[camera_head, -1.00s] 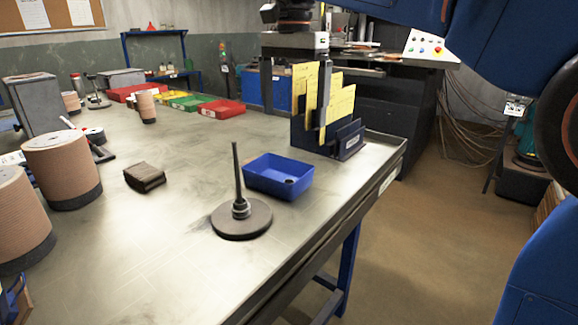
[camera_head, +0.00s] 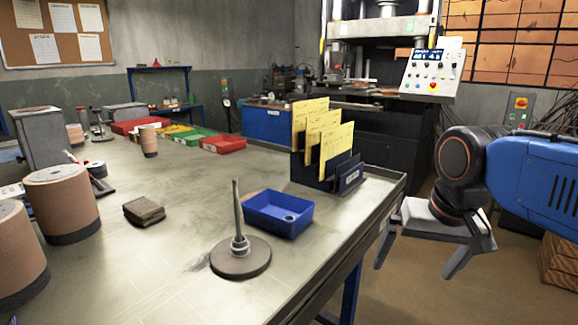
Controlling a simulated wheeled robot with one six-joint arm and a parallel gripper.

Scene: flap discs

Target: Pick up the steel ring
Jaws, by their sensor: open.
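A small dark round piece (camera_head: 289,217), which looks like the ring, lies inside the blue tray (camera_head: 262,222) on the workbench. It is too small to tell its material. Left of the tray stands an upright metal spindle (camera_head: 237,208) on a round dark base (camera_head: 240,262), with a stepped collar (camera_head: 240,245) low on its rod; I cannot tell whether that collar is a loose ring. My gripper (camera_head: 413,272) is at the right, beyond the bench's right edge, its two fingers wide apart and pointing down. It is empty and well apart from the tray and the spindle.
A dark rack with yellow cards (camera_head: 322,140) stands behind the tray near the bench edge (camera_head: 362,232). A brown block (camera_head: 144,211) and tall disc stacks (camera_head: 62,205) are at left. Red and green bins (camera_head: 222,144) are farther back. The bench front is mostly bare.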

